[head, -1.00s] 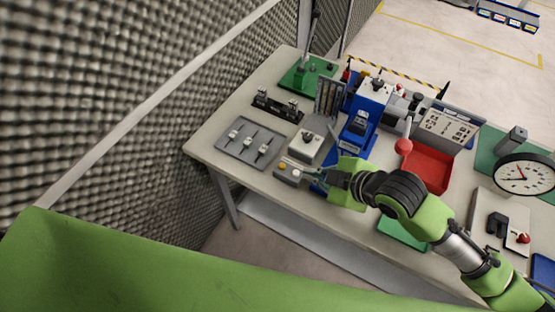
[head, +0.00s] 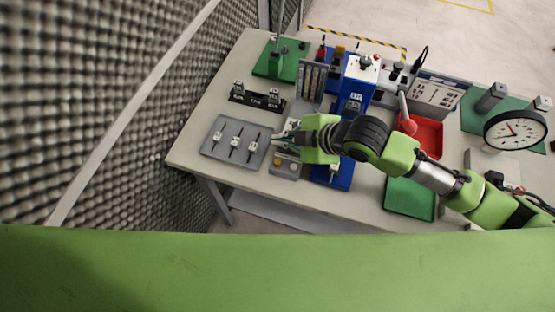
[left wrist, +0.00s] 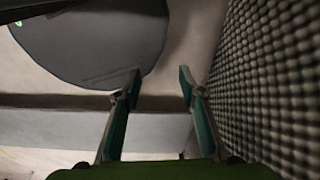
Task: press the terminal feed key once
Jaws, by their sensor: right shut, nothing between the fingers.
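A small grey box (head: 285,172) with a yellow button (head: 279,161) and a paler button beside it sits near the table's front edge; I cannot read which key is the feed key. My right gripper (head: 279,140) is shut and empty, just beyond this box, reaching in from the right. Its fingers and hand partly cover the pale device behind the box. Whether the fingertips touch anything is unclear. My left gripper (left wrist: 160,78) shows in the left wrist view, open and empty, away from the bench items.
A grey plate with several sliders (head: 211,146) lies left of the box. A blue press (head: 358,85), a red tray (head: 431,136), a green tray (head: 410,211) and a dial gauge (head: 515,131) stand to the right. A foam wall (head: 80,90) borders the left.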

